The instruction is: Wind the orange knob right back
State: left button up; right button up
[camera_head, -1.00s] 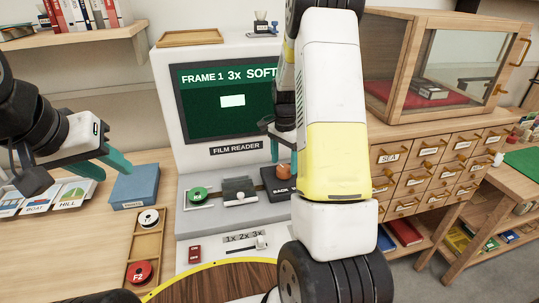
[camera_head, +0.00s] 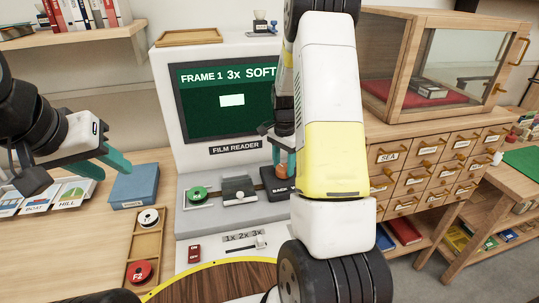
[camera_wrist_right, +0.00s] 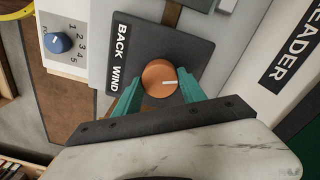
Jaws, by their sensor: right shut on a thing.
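The orange knob (camera_wrist_right: 160,78) with a white pointer line sits on a dark plate (camera_wrist_right: 121,82) marked BACK and WIND in the right wrist view. My right gripper (camera_wrist_right: 159,92) has its teal fingers on either side of the knob and is shut on it. In the head view my right gripper (camera_head: 284,165) is at the film reader (camera_head: 185,75), and the knob is mostly hidden behind its fingers. The screen (camera_head: 228,108) reads FRAME 1, 3x, SOFT. My left gripper (camera_head: 100,172) is open and empty above the blue box (camera_head: 135,184).
A blue numbered dial (camera_wrist_right: 59,43) shows in the right wrist view. A wooden tray (camera_head: 146,247) with reels stands at the left. A glass-fronted cabinet (camera_head: 400,60) stands right.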

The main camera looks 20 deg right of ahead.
jog(key=shift+n, duration=0.4)
jog(key=n, duration=1.1)
jog(key=shift+n, duration=2)
jog(key=o, duration=1.4)
jog(key=shift+c, duration=0.2)
